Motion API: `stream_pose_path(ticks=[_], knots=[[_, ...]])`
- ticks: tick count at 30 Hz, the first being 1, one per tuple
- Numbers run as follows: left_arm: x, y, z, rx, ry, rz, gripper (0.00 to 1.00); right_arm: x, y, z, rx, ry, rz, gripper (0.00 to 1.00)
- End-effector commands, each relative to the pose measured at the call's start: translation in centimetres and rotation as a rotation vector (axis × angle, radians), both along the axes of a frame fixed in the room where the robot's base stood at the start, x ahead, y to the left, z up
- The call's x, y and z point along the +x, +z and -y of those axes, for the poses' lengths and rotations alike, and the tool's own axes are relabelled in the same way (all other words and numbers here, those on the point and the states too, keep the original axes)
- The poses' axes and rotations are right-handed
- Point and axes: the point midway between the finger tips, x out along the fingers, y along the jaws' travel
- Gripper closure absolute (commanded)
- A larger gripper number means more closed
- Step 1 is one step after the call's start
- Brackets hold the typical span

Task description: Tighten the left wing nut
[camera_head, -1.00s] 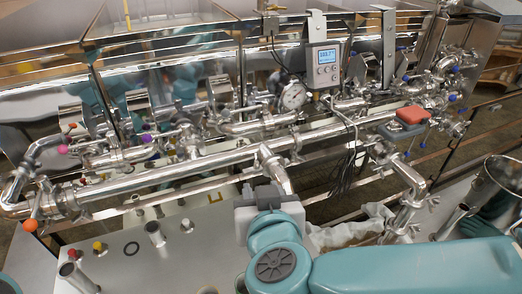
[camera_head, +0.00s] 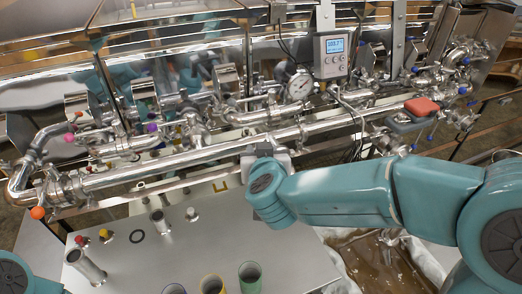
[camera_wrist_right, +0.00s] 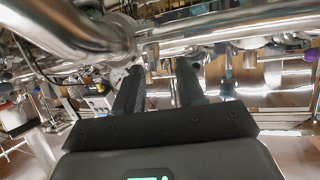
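The long steel pipe (camera_head: 215,155) runs across the head view with clamp joints along it. A clamp (camera_head: 62,188) sits near its left end, by an orange ball knob (camera_head: 38,212). No wing nut is clear enough there to tell how tight it is. My right gripper (camera_wrist_right: 159,75) reaches the middle of the pipe; my wrist hides its fingers in the head view. In the right wrist view its two dark fingers are apart, just below a shiny pipe (camera_wrist_right: 75,30). Small metal fittings show behind the gap; I cannot tell whether the fingers touch them. My left gripper is out of view.
A digital meter (camera_head: 331,55), a dial gauge (camera_head: 300,85) and a red-topped box (camera_head: 421,106) stand along the pipework. A grey table (camera_head: 205,245) in front holds several short tubes, including a green one (camera_head: 250,277). Brown wet ground (camera_head: 375,265) lies right of it.

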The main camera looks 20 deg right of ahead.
Motion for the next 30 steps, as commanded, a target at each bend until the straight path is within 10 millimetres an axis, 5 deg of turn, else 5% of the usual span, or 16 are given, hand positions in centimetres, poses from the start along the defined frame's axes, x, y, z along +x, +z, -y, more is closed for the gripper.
stream_pose_path(ticks=[10, 14, 30], knots=[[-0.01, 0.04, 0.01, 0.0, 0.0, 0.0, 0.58, 0.63, -0.2, 0.18, 0.001, -0.002, 0.001, 0.61], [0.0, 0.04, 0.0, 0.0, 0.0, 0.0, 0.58, 0.61, -0.2, 0.16, 0.001, 0.0, 0.001, 1.0], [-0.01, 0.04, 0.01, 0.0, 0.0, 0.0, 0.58, 0.58, -0.22, 0.12, 0.0, -0.008, 0.0, 1.0]])
